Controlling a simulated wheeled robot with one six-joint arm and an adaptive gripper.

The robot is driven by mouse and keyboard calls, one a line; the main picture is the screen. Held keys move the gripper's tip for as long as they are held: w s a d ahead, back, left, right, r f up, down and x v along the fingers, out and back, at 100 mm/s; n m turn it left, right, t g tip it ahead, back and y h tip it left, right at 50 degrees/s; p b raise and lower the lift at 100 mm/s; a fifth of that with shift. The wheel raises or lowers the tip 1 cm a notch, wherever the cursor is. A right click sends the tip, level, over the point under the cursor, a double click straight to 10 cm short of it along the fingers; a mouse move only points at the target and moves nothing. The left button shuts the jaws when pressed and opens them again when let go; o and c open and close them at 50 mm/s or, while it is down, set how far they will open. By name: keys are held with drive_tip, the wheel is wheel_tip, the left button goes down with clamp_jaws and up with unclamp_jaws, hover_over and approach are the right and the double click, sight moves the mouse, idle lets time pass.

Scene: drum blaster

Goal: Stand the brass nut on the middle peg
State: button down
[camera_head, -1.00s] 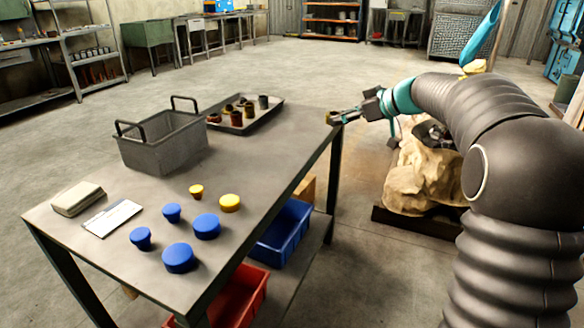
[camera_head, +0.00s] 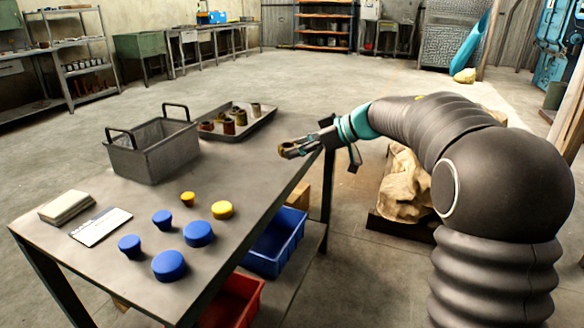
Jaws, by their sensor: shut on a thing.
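My gripper (camera_head: 289,150) is over the right side of the grey table, near its far right corner. It is shut on a small brass-coloured piece, the brass nut (camera_head: 283,149), at its fingertips. The fingers partly cover the nut, so its exact shape and tilt are hard to tell. I cannot make out a middle peg for certain. A shallow grey tray (camera_head: 213,142) at the table's far end holds several short upright brown, dark and brass-like pieces (camera_head: 228,126). They are too small to tell pegs from nuts. My gripper is to the right of the tray, apart from it.
A grey bin with black handles (camera_head: 155,158) stands left of the tray. Blue knobs (camera_head: 169,265), yellow knobs (camera_head: 222,209), a white card (camera_head: 101,227) and a pale block (camera_head: 66,207) lie nearer. The tabletop (camera_head: 250,175) between bin and gripper is clear.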

sight(292, 174)
drive_tip(key=shift+x, duration=1.15)
drive_tip(key=shift+f+b, duration=0.65)
drive_tip(key=shift+f, duration=1.35)
drive_tip(key=c, duration=0.9)
unclamp_jaws()
drive_tip(key=shift+f, duration=0.1)
drive_tip(key=shift+c, duration=0.2)
drive_tip(key=o, duration=0.5)
